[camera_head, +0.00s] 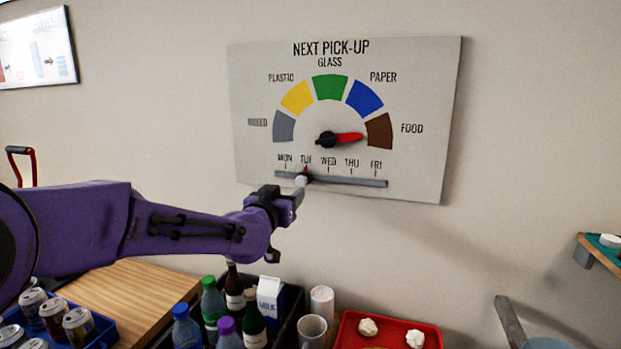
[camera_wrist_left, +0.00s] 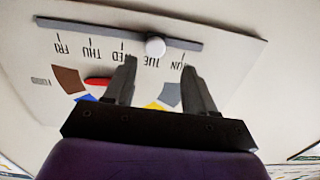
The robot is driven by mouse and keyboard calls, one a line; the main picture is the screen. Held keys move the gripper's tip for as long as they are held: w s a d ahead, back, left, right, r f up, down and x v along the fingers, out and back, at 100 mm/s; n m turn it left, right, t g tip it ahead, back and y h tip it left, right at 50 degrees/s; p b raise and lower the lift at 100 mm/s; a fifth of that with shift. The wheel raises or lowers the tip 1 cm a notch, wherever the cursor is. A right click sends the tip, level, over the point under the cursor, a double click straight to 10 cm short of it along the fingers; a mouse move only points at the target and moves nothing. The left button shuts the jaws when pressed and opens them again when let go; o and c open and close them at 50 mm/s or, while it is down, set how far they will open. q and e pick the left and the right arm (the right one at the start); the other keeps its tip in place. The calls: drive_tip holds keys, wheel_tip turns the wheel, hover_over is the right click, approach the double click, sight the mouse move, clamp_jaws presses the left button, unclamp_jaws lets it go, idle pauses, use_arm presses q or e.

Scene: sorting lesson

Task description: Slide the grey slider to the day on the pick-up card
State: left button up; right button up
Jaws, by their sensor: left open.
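The NEXT PICK-UP board (camera_head: 420,80) hangs on the wall. Along its bottom runs a grey track (camera_head: 355,182) under the labels MON to FRI. The slider's round pale knob (camera_head: 302,180) stands at TUE, with a small red mark above it. In the left wrist view the knob (camera_wrist_left: 155,47) shows upside down by TUE, just beyond and between the fingertips, with gaps on both sides. My left gripper (camera_head: 297,192) is open in front of the track; its fingers (camera_wrist_left: 159,64) hold nothing. My right gripper is out of view. No card naming a day is readable.
The dial's red pointer (camera_head: 348,137) points right, towards the brown FOOD section (camera_head: 380,130). Below are a dark crate of bottles (camera_head: 292,300), a red tray (camera_head: 390,343) and a blue tray of cans (camera_head: 100,325). A framed poster (camera_head: 38,50) hangs upper left. The track right of the knob is clear.

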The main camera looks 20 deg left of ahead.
sight(301, 181)
use_arm(q)
drive_tip(key=w+p, duration=0.1)
drive_tip(key=w, duration=0.1)
drive_tip(key=w+r+p, duration=0.1)
drive_tip(key=w, duration=0.1)
drive_tip(key=shift+d+r+p, duration=0.1)
drive_tip(key=shift+p, duration=0.2)
drive_tip(key=w, duration=0.1)
drive_tip(key=w+p, duration=0.1)
drive_tip(key=w, duration=0.1)
drive_tip(key=w+d+f, duration=0.1)
drive_tip(key=w, duration=0.1)
drive_tip(key=shift+w, duration=0.15)
drive_tip(key=shift+w+p, duration=0.15)
drive_tip(key=shift+p, duration=0.15)
drive_tip(key=shift+s+a+r, duration=0.15)
drive_tip(key=shift+s+a, duration=0.1)
drive_tip(key=shift+d, duration=0.15)
clamp_jaws()
